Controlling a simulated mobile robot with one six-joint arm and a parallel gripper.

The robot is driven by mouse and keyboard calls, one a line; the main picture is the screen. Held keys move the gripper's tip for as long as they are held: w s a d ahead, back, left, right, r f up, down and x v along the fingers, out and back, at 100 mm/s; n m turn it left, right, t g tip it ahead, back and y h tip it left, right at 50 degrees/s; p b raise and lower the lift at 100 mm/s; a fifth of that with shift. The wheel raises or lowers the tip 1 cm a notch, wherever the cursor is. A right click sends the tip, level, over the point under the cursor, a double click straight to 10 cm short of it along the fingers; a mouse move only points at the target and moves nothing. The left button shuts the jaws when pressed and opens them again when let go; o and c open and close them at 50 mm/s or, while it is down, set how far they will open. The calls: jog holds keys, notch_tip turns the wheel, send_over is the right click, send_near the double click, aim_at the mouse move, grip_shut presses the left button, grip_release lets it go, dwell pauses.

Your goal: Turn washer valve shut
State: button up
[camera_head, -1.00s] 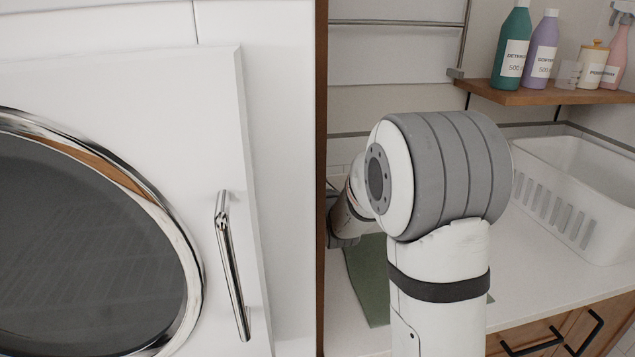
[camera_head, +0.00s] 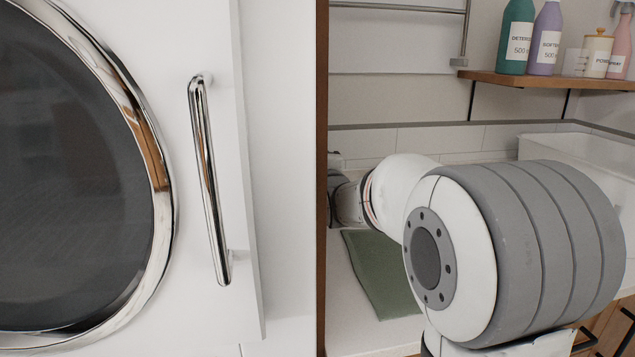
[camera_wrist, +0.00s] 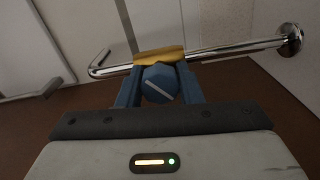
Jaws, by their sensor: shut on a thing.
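In the wrist view, a blue faceted valve knob (camera_wrist: 160,84) with a pale line across its face sits on a brass valve body (camera_wrist: 158,56). The brass body is on a chrome pipe (camera_wrist: 240,47). In the head view the valve and my gripper are hidden; my arm reaches away behind the wooden panel.
The washer door (camera_head: 70,180) with its chrome handle (camera_head: 208,180) stands at left, beside the wooden panel edge (camera_head: 321,180). A green mat (camera_head: 380,275) lies on the counter. A shelf (camera_head: 560,80) holds bottles above a white basket (camera_head: 575,148).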

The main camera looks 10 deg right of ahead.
jog(key=m+b, duration=0.3)
jog(key=m, duration=0.1)
jog(key=shift+f+b, duration=0.2)
jog(key=shift+b, duration=0.2)
jog(key=shift+r+m+b, duration=0.1)
jog(key=shift+m+b, duration=0.95)
jog(key=shift+m, duration=0.65)
jog(key=o, duration=1)
jog(key=shift+c, duration=0.2)
jog(key=s, duration=0.7)
jog(key=shift+s, duration=0.4)
